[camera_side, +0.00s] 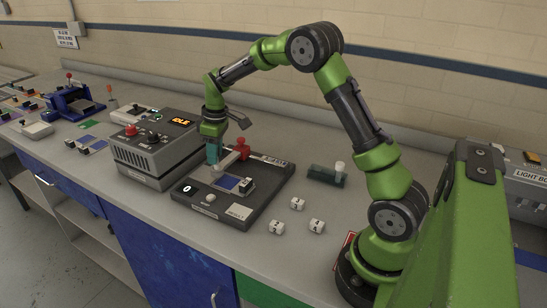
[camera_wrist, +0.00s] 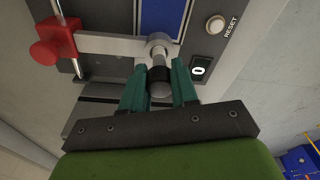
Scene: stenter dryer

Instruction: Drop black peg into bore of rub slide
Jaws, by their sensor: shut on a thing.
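My gripper (camera_wrist: 158,82) has teal fingers shut on a black peg (camera_wrist: 160,90), seen in the wrist view. A grey cylindrical part shows just beyond the peg, in line with it. Beyond that is the round grey collar with the bore (camera_wrist: 159,43), at the end of the pale bar of the rub slide (camera_wrist: 110,43). I cannot tell whether the peg's tip is in the bore or only over it. In the side view my gripper (camera_side: 213,156) points down above the left part of the black tester base (camera_side: 262,190); its fingers hide the peg there.
A red knob (camera_wrist: 46,50) is at the bar's other end. A grey control box (camera_side: 155,160) reading IDLE stands close left. Several white cubes (camera_side: 298,203) and a dark green block (camera_side: 325,177) lie right.

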